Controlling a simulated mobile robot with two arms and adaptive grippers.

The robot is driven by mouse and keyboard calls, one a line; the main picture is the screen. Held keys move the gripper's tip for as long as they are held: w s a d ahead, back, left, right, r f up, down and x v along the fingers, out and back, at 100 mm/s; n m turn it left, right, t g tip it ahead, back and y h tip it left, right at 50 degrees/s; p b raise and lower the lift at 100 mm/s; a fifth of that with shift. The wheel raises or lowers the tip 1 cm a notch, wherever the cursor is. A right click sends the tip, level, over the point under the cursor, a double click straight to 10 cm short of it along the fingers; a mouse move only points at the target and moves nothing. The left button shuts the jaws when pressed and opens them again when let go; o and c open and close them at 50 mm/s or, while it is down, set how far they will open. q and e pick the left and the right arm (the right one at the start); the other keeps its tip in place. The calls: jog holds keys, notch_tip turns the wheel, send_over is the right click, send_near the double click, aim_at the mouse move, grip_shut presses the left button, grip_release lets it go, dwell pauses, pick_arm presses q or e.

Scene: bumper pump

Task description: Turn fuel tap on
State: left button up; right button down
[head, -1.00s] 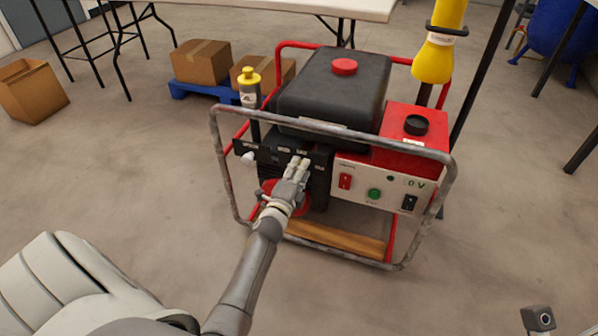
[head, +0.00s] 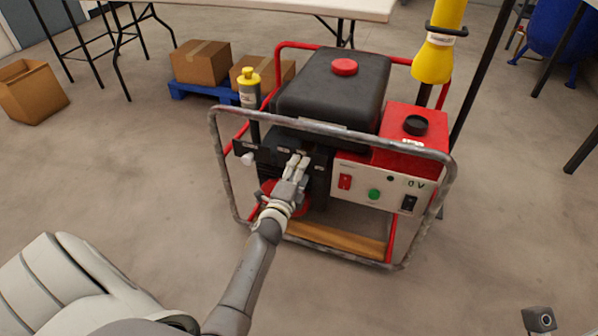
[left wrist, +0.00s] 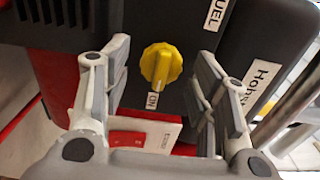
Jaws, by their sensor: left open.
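The fuel tap (left wrist: 161,64) is a yellow ribbed knob on a black panel in the left wrist view. An ON label (left wrist: 153,101) sits just below it, and a partly cut-off FUEL label (left wrist: 215,14) is above right. My left gripper (left wrist: 162,55) is open, with one finger on each side of the knob and visible gaps between. In the head view my left gripper (head: 297,160) reaches to the black front of the red and black generator (head: 330,85). The knob is hidden there behind the fingers.
A grey tubular frame (head: 285,126) surrounds the generator, and my left arm reaches through its front opening. A white panel with switches and a green button (head: 374,194) is to the right. A yellow-capped post (head: 250,85) stands left. The floor in front is clear.

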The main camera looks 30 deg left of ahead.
pick_arm(q)
jog(key=v, duration=1.1)
jog(key=shift+s, duration=0.4)
jog(key=shift+f, duration=0.1)
